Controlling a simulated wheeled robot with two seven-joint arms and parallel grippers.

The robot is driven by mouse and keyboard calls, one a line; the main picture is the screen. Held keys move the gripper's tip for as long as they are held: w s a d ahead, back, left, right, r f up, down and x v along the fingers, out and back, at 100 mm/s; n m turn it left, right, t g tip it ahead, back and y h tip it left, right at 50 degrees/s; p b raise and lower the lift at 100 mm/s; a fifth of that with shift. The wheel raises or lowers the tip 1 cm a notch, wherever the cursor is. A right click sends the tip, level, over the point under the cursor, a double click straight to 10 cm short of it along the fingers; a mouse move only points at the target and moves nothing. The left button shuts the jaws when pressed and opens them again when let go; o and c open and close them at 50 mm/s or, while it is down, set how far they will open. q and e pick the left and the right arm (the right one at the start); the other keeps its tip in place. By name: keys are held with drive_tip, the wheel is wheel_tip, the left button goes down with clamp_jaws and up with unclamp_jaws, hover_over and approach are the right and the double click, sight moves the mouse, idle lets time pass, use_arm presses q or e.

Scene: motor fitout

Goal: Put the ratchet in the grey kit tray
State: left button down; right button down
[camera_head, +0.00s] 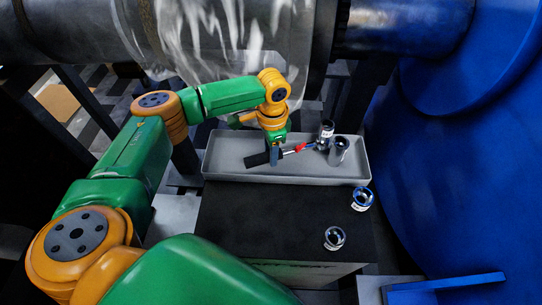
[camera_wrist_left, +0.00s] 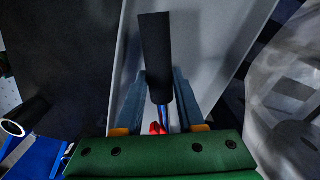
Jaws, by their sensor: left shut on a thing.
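The ratchet has a black handle (camera_head: 257,159) and a red and blue part toward its other end. My left gripper (camera_head: 275,156) points down over the grey kit tray (camera_head: 290,177) and is shut on the ratchet. The ratchet lies roughly level, over or in the left-middle part of the tray; I cannot tell whether it touches the tray floor. In the left wrist view the black handle (camera_wrist_left: 155,50) runs between the fingers of my left gripper (camera_wrist_left: 161,78), with red below it. My right gripper is not in view.
Two metal sockets (camera_head: 326,133) (camera_head: 340,149) stand at the tray's right end, close to the ratchet's far end. Two more sockets (camera_head: 361,199) (camera_head: 334,238) stand on the black bench top (camera_head: 250,225). A large pipe (camera_head: 240,40) runs behind. A blue housing (camera_head: 450,160) stands at right.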

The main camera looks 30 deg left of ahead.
use_arm(q)
drive_tip(key=shift+f, duration=0.9)
drive_tip(key=c, duration=0.5)
unclamp_jaws()
wheel_tip(320, 180, up, 12)
drive_tip(key=shift+d+r+p, duration=0.1)
drive_tip(key=shift+p, duration=0.3)
